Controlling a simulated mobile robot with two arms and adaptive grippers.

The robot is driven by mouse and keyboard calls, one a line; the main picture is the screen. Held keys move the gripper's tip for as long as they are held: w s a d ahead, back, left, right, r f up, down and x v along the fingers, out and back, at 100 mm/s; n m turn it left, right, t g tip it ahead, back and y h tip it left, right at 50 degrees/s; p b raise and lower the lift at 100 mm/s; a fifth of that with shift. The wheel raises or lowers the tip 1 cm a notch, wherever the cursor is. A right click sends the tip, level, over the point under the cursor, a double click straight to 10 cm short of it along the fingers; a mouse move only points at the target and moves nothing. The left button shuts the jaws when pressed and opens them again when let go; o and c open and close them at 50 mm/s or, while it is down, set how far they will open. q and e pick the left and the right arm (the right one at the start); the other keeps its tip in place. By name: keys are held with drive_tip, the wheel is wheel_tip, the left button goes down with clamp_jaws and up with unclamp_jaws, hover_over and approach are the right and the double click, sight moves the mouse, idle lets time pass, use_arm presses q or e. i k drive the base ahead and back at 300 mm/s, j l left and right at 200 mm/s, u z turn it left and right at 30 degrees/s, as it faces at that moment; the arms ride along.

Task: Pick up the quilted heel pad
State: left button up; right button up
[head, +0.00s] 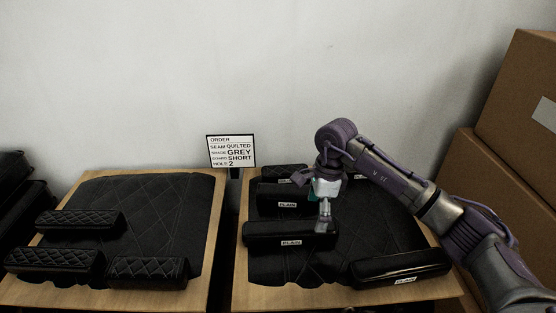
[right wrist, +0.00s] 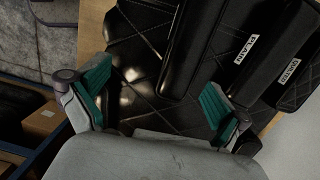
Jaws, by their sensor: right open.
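Several black quilted pads lie on the left board: one at the back (head: 80,223), one at front left (head: 53,261) and one at front right (head: 147,272). Which of these is the heel pad I cannot tell. My right gripper (head: 325,207) is over the right board, pointing down among black pads with PLAIN labels. In the right wrist view its teal fingers (right wrist: 156,76) are spread, with dark quilted board covering below and between them. Two labelled pads, a nearer one (right wrist: 197,45) and a farther one (right wrist: 268,52), are to the right. My left gripper is not in view.
An order sign (head: 231,151) reading seam quilted, shade grey, board short, hole 2 stands between the left board (head: 207,240) and the right board (head: 240,285). Cardboard boxes (head: 500,165) stack at the right. A smooth pad (head: 400,268) lies at the right board's front.

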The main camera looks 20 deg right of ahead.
sight(276, 173)
drive_tip(key=i, duration=1)
